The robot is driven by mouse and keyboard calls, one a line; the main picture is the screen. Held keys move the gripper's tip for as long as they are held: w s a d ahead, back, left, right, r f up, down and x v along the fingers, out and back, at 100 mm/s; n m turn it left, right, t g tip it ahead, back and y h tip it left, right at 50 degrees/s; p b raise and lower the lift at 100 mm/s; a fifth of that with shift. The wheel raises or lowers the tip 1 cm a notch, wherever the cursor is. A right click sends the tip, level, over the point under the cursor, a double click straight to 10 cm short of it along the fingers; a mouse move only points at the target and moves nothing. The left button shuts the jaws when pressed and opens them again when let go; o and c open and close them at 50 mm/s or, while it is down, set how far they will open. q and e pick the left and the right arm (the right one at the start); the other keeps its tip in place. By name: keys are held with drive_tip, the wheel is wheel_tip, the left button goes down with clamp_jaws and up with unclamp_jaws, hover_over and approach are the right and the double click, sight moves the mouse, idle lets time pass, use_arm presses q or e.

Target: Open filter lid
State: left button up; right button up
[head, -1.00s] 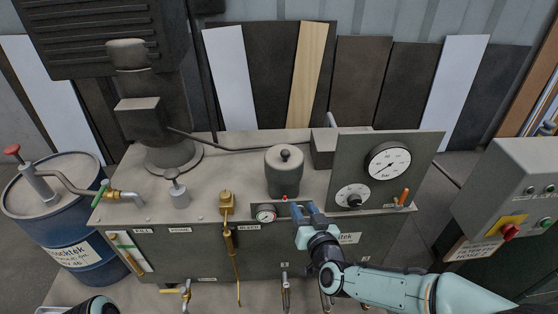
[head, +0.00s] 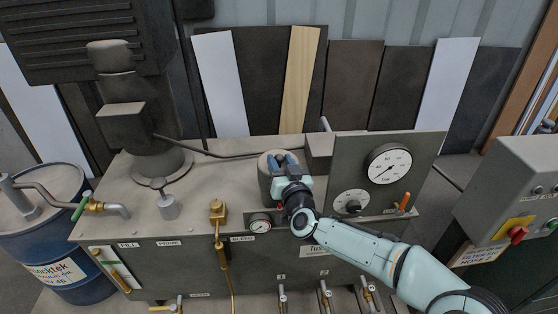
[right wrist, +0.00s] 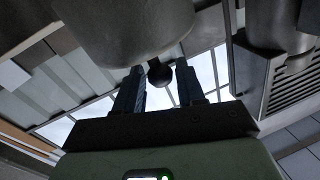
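The filter is a grey canister (head: 265,184) on top of the press's tank, partly hidden behind my right gripper in the head view. Its lid (right wrist: 125,30) fills the upper part of the right wrist view, with a dark round knob (right wrist: 160,73). My right gripper (head: 280,160) is at the top of the canister. In the right wrist view, the fingers of this gripper (right wrist: 159,88) stand apart, one on each side of the knob. A narrow gap shows beside the knob, and I see no clear grip on it. My left gripper is in neither view.
A gauge panel (head: 429,150) stands right of the canister. A small filler cap (head: 167,206) and brass fitting (head: 218,211) are to the left. A blue drum (head: 62,270) is at far left, a grey control box (head: 500,180) at right. Veneer boards (head: 355,85) lean behind.

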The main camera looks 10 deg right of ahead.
drive_tip(key=shift+w+a, duration=0.15)
drive_tip(key=shift+w, duration=0.65)
